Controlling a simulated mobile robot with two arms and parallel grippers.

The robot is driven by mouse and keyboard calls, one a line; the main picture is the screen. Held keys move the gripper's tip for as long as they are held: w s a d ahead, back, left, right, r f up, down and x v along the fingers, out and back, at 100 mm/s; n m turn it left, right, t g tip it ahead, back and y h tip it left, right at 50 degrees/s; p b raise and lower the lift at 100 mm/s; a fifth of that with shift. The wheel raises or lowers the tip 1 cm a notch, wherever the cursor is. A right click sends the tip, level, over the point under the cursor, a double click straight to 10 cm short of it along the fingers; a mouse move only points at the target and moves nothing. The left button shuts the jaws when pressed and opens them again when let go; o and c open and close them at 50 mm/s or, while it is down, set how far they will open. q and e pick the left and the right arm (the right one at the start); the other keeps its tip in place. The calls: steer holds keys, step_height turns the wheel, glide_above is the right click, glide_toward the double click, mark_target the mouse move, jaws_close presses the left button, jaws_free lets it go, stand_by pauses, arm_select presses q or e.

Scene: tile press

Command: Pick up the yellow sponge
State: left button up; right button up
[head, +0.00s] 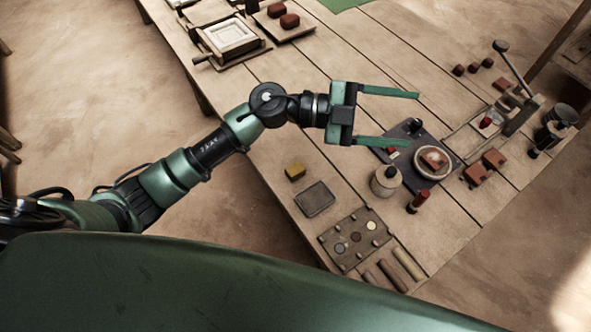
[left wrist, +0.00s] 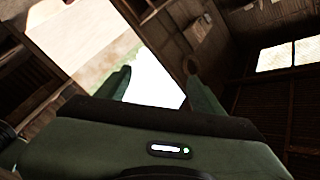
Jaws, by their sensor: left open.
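The yellow sponge (head: 295,172) is a small block on the wooden table, near its left edge in the head view, just above a dark flat tray (head: 315,198). My left gripper (head: 403,119) is open and empty, its two green fingers pointing right above the table. It is up and to the right of the sponge in the picture, apart from it. In the left wrist view my left gripper (left wrist: 162,86) shows its two fingers spread apart, with no sponge between them. My right gripper is in neither view.
A dark mat (head: 408,128) with a round white dish (head: 433,162) lies below the left fingers. A cream pot (head: 385,181) and a red-handled tool (head: 419,201) stand near it. A board with round pieces (head: 354,240) lies below the tray. Bare planks surround the sponge's right side.

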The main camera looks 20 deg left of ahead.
arm_select(q)
step_height(320, 180, down, 6)
steer(key=a+r+m+g+y, duration=0.1)
steer(key=a+m+g+y, duration=0.1)
steer(key=g+y, duration=0.15)
steer(key=n+g+y, duration=0.2)
steer(key=g+y, duration=0.1)
steer(key=y, duration=0.8)
glide_toward(295, 169)
steer(key=f, duration=0.1)
steer(key=shift+t, duration=0.25)
steer(key=x, duration=0.3)
steer(key=p+x, duration=0.1)
steer(key=x, duration=0.3)
steer(key=shift+s+d+f, duration=0.2)
steer(key=shift+s+d, duration=0.05)
steer(key=shift+s, duration=0.05)
steer(key=c, duration=1.4)
